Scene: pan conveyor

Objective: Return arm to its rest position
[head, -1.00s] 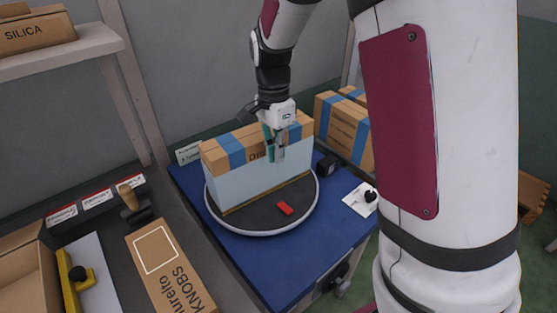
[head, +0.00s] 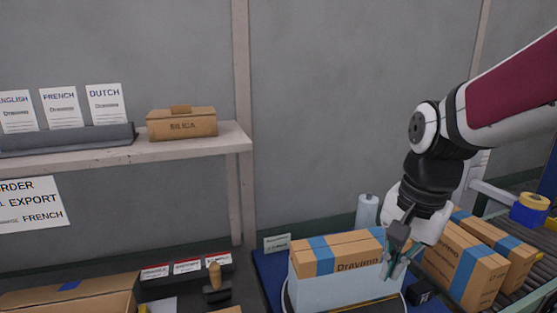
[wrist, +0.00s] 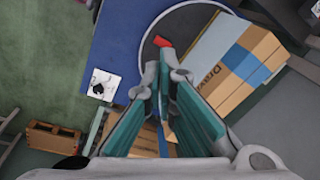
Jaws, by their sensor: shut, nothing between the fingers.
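My gripper (head: 396,262) is shut and empty. In the head view it hangs in front of the taped box (head: 335,252), which has blue tape and stands in a pale blue sleeve. The wrist view shows my gripper (wrist: 160,92) with its teal fingers close together, and the taped box (wrist: 240,58) to its right. The box rests on a round dark turntable (wrist: 150,42). A small red object (wrist: 164,41) shows just beyond the fingertips.
More taped boxes (head: 462,265) stand on the roller conveyor (head: 515,298) at right. A shelf (head: 190,146) on the left holds a SILICA box (head: 182,124) and language cards. A stamp (head: 215,284) stands on the bench. A white card (wrist: 103,85) lies on the blue mat (wrist: 118,40).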

